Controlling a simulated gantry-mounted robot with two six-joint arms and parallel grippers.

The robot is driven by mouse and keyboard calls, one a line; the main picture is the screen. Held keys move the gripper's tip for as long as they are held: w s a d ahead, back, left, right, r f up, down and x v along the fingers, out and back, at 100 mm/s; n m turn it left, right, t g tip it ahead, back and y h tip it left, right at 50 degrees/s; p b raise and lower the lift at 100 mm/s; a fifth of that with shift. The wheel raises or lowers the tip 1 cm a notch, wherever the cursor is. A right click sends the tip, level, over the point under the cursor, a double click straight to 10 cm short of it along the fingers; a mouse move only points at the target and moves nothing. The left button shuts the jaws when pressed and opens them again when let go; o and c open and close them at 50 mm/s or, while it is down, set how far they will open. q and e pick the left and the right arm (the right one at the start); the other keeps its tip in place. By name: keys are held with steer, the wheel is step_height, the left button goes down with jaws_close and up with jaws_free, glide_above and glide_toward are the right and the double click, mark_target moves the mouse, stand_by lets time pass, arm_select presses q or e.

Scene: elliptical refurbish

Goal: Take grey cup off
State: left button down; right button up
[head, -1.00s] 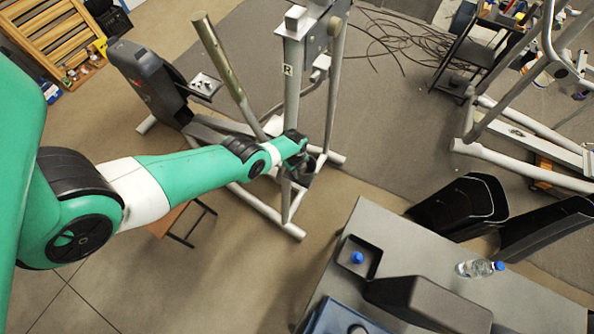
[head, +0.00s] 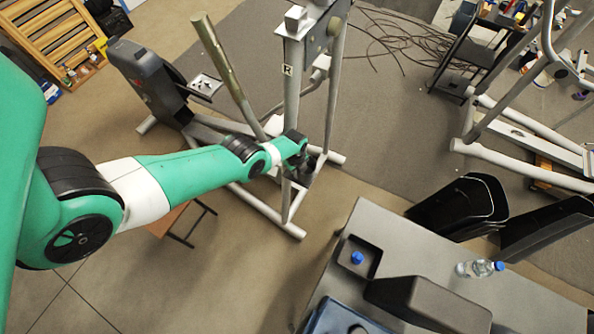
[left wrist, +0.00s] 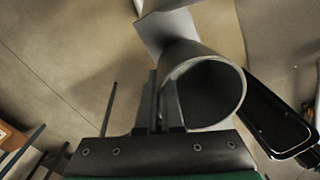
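The grey cup (left wrist: 235,95) shows in the left wrist view as a round, hollow grey piece with its open end facing the camera. My left gripper (left wrist: 162,92) has its two dark fingers close together at the cup's left rim, one on each side of the wall. It looks shut on that rim. In the head view my left arm reaches to the lower part of the grey elliptical frame (head: 291,85), and the wrist hides most of the fingers and the cup. My right gripper is in no view.
A grey table (head: 540,300) at lower right holds a water bottle (head: 480,268) and a small tray (head: 358,270). Black covers (head: 460,205) stand behind it. A low stool (head: 168,218) is under my left arm. Cables (head: 400,35) lie on the floor at the back.

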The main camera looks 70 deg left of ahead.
arm_select(q)
steer(key=shift+r+p, duration=4.05)
steer(key=shift+r, duration=0.05)
